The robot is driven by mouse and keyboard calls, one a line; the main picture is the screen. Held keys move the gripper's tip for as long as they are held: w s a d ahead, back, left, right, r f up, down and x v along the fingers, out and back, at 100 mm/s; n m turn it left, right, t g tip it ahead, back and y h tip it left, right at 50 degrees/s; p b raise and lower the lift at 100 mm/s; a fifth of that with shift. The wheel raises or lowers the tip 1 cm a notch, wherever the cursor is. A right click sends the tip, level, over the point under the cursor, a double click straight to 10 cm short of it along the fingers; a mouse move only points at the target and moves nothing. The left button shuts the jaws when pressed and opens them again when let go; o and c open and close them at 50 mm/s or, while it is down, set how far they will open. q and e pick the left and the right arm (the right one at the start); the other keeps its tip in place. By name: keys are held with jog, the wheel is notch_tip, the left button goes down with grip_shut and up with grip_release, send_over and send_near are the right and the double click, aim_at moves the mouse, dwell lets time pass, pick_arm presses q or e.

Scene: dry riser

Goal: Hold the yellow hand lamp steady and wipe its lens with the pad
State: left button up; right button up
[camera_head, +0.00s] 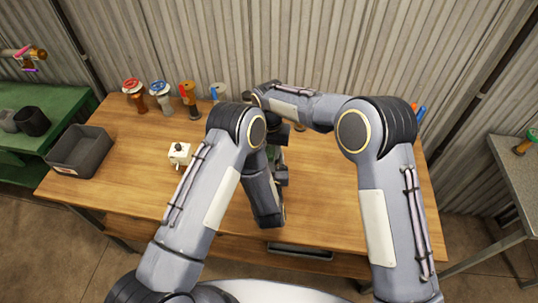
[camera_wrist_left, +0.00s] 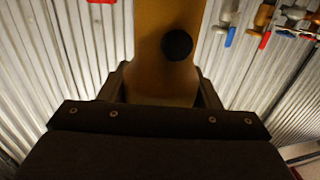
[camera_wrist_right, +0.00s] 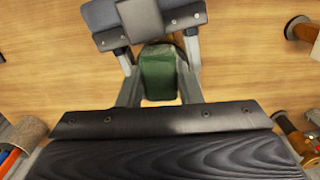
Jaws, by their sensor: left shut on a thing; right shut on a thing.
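The yellow hand lamp (camera_wrist_left: 160,70) is between the jaws of my left gripper (camera_wrist_left: 160,95) in the left wrist view. A round black spot shows on its side; its lens is not visible there. My right gripper (camera_wrist_right: 158,92) is shut on the green pad (camera_wrist_right: 158,75), which points down toward the table in the right wrist view. A dark grey body just beyond the pad may be part of my left gripper. In the head view my arms meet above the middle of the table and hide most of the lamp and pad. Contact between pad and lens cannot be told.
On the wooden table (camera_head: 120,185), valves with red (camera_head: 133,90) and blue (camera_head: 161,92) handles stand along the back. The right front is clear.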

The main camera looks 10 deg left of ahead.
jog(key=shift+s, duration=0.45)
jog(key=shift+a+r, duration=0.1)
jog(key=shift+r, duration=1.95)
jog(key=shift+c, duration=0.4)
jog(key=d, duration=0.8)
jog(key=shift+w, duration=0.1)
jog(key=shift+w+a+f, duration=0.4)
jog(key=shift+a+f, duration=0.05)
jog(key=shift+a, duration=0.7)
jog(key=shift+w+a+f, duration=0.35)
jog(key=shift+a+f, duration=0.15)
jog(key=shift+a, duration=0.7)
jog(key=shift+w+a+f, duration=0.4)
jog(key=shift+a+f, duration=0.05)
jog(key=shift+a, duration=0.7)
jog(key=shift+f, duration=0.7)
